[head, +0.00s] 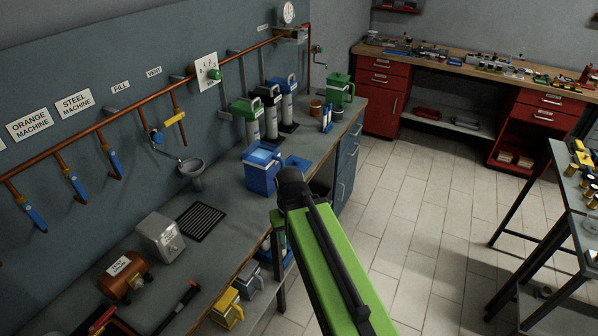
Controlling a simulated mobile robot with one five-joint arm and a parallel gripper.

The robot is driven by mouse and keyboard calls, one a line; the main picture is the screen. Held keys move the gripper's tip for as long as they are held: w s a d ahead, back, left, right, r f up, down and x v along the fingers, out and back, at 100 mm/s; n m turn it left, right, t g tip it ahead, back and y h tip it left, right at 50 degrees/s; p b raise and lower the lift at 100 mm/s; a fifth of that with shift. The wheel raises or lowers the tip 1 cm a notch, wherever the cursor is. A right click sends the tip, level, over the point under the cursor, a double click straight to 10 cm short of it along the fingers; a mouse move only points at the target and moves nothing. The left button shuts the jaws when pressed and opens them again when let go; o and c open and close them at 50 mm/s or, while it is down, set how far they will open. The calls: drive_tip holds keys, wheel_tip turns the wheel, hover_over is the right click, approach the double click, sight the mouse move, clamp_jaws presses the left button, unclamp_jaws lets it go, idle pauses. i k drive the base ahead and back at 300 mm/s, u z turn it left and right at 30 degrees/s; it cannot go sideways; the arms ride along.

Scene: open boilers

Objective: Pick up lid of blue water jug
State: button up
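A blue water jug (261,177) stands upright on the grey counter. Its top looks open, with a lighter blue and whitish inside. A flat blue piece (297,161) lies on the counter just right of the jug and looks like its lid. My green arm reaches up from the bottom of the view. Its dark end, with my gripper (290,183), is in front of and to the right of the jug, below the flat blue piece in the picture. The fingers cannot be made out, so neither their opening nor any contact shows.
The grey counter (228,215) holds a black drain grate (200,221), a grey metal box machine (159,237) and an orange cylinder machine (125,275). A green jug (340,90) stands farther back. A copper pipe with valves runs along the wall. The tiled floor (420,210) is clear.

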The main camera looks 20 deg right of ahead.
sight(303, 164)
drive_tip(key=u, duration=0.35)
drive_tip(key=k, duration=0.1)
drive_tip(key=u, duration=3.15)
drive_tip(key=k, duration=1.45)
drive_tip(key=z, duration=1.6)
drive_tip(key=i, duration=1)
drive_tip(key=u, duration=0.1)
